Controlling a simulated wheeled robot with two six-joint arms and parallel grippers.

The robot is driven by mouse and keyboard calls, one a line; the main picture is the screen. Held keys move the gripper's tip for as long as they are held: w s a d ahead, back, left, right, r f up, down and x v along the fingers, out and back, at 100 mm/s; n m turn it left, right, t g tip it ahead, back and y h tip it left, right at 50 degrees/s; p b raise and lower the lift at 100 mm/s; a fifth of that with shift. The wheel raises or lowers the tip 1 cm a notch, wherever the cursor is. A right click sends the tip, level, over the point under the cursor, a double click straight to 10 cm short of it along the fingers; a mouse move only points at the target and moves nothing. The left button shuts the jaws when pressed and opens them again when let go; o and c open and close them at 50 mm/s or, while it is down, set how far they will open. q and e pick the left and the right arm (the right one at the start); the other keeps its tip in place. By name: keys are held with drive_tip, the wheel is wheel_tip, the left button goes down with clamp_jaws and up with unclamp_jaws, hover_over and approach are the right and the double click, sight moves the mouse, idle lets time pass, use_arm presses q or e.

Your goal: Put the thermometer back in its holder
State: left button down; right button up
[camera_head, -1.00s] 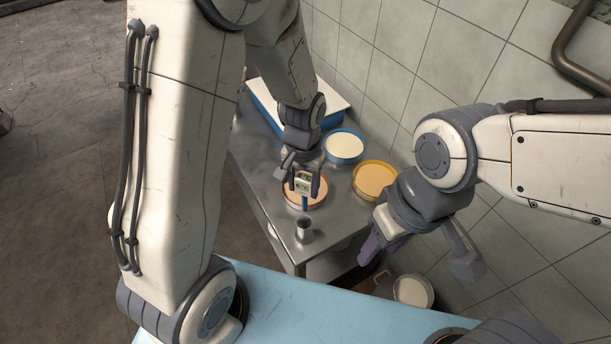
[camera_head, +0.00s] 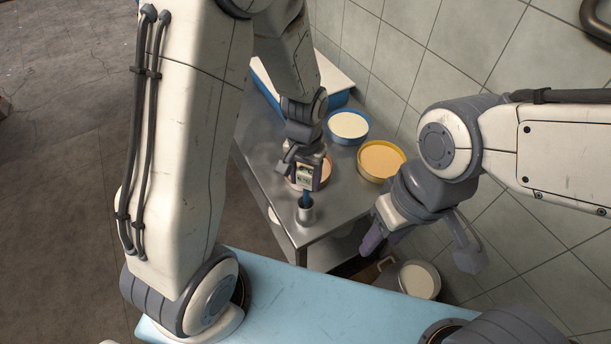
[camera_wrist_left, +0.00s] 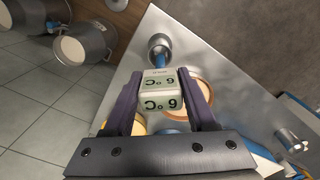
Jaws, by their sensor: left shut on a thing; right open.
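The thermometer (camera_head: 305,173) has a white body and a blue stem. My left gripper (camera_head: 307,178) is shut on its body and holds it stem-down. In the left wrist view the thermometer (camera_wrist_left: 161,90) sits between the fingers and its display reads 6 °C. The holder (camera_head: 305,213) is a small metal cup near the table's front corner. The blue stem meets the cup's mouth in the head view; how far it is inside is unclear. The holder (camera_wrist_left: 160,46) also shows in the left wrist view, just past the stem. My right gripper (camera_head: 420,248) is open and empty, right of the table.
On the metal table (camera_head: 342,205) a pan (camera_head: 326,170) stands behind the thermometer, partly hidden. A yellow-rimmed bowl (camera_head: 382,160), a blue-rimmed bowl (camera_head: 348,125) and a blue and white tray (camera_head: 335,75) stand farther back. A pot (camera_head: 417,281) stands low beside the table, below my right gripper.

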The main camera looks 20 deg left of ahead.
sight(305, 173)
use_arm(q)
drive_tip(key=shift+f+b, duration=2.55)
drive_tip(key=shift+f, duration=1.15)
drive_tip(key=shift+c, duration=0.6)
unclamp_jaws()
wheel_tip(305, 173, up, 10)
drive_tip(key=shift+r+b, duration=0.25)
drive_tip(key=shift+b, duration=0.2)
drive_tip(key=s+d+r+m, duration=0.2)
drive_tip(key=s+d+m, duration=0.1)
drive_tip(key=s, duration=0.5)
drive_tip(key=s+d+r+m+h, duration=0.1)
drive_tip(key=s+d+r+m, duration=0.1)
drive_tip(key=s, duration=0.7)
drive_tip(key=shift+s+d+r+m, duration=0.25)
drive_tip(key=shift+d+m, duration=0.25)
drive_tip(key=shift+d, duration=0.7)
drive_tip(key=shift+w, duration=0.1)
